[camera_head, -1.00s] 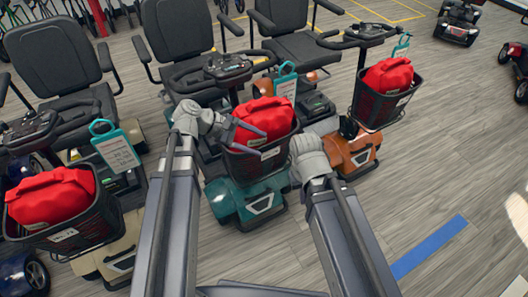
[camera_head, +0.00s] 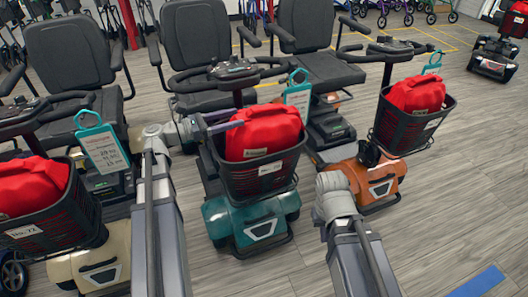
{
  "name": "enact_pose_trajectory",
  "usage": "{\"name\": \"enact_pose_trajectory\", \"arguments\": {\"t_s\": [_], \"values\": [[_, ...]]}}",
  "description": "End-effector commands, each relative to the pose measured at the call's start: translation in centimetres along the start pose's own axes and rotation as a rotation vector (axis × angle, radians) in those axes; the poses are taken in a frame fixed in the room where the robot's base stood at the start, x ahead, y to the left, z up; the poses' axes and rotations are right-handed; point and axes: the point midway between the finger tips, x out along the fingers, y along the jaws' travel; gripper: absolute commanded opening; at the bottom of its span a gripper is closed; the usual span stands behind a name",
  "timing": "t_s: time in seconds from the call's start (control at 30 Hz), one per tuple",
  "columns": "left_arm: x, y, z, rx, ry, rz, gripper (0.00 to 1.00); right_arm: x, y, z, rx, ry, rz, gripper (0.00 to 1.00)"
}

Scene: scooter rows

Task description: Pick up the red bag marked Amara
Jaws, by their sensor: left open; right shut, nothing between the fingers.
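Three red bags sit in black wire baskets on scooters: one at the left (camera_head: 32,185), one in the middle (camera_head: 264,133), one at the right (camera_head: 415,94). The writing on their small labels is too small to read, so I cannot tell which is marked Amara. My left gripper (camera_head: 222,126) is open beside the left side of the middle bag, its fingers pointing right toward it; contact is unclear. My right gripper (camera_head: 331,182) is shut and empty, low and right of the middle basket (camera_head: 265,173); its fingertips are hard to make out.
The scooters have dark seats, handlebars and hanging teal-framed tags (camera_head: 102,150) close to the baskets. The teal scooter front (camera_head: 250,222) is below the middle basket and the orange one (camera_head: 375,182) is to its right. Open wood floor (camera_head: 455,215) lies at the right.

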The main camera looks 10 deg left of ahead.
Motion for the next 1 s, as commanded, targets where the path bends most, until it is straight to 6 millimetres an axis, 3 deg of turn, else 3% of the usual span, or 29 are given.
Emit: {"name": "enact_pose_trajectory", "arguments": {"t_s": [0.3,0.53,0.83,1.0], "values": [[2.6,-0.1,0.1,0.002,0.001,-0.004,0.62,-0.1,0.0,0.0,0.000,0.000,0.000,0.00],[3.3,0.0,0.3,0.002,0.001,-0.002,0.62,-0.3,0.0,0.0,0.000,0.000,0.000,0.00],[7.3,0.0,0.7,0.002,0.001,-0.005,0.62,-0.7,0.1,0.0,0.000,0.000,0.000,0.00],[7.9,0.1,0.7,0.002,0.001,-0.001,0.62,-0.7,0.1,0.0,0.000,0.000,0.000,0.00]]}}
